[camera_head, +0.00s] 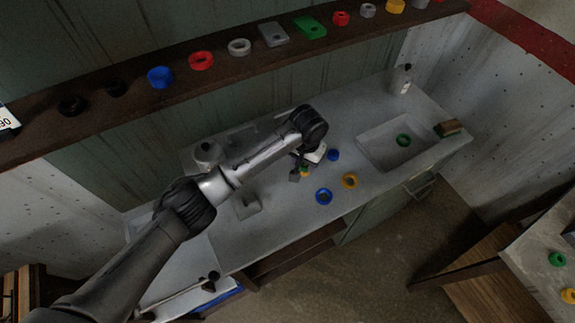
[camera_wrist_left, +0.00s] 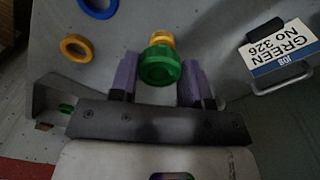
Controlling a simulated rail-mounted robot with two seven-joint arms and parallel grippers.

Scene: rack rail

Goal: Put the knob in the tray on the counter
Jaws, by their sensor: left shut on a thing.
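The knob (camera_wrist_left: 160,66), green with a yellow part, is between the purple fingers of my left gripper (camera_wrist_left: 158,80), which is shut on it. In the head view the knob (camera_head: 305,171) shows as a small green and yellow spot at the fingertips of my left gripper (camera_head: 299,172), over the middle of the counter (camera_head: 285,215). A shallow grey rectangular basin or tray (camera_head: 372,146) is to the right, with a green ring inside; I cannot tell whether it is the tray or a sink. My right gripper is out of view.
A blue ring (camera_head: 324,196), a yellow ring (camera_head: 349,181) and a small blue piece (camera_head: 333,155) lie near the gripper. A grey labelled stand (camera_head: 247,205) is to the left. A bottle (camera_head: 401,80) and a brown block (camera_head: 448,128) are at right. A shelf (camera_head: 130,105) runs behind.

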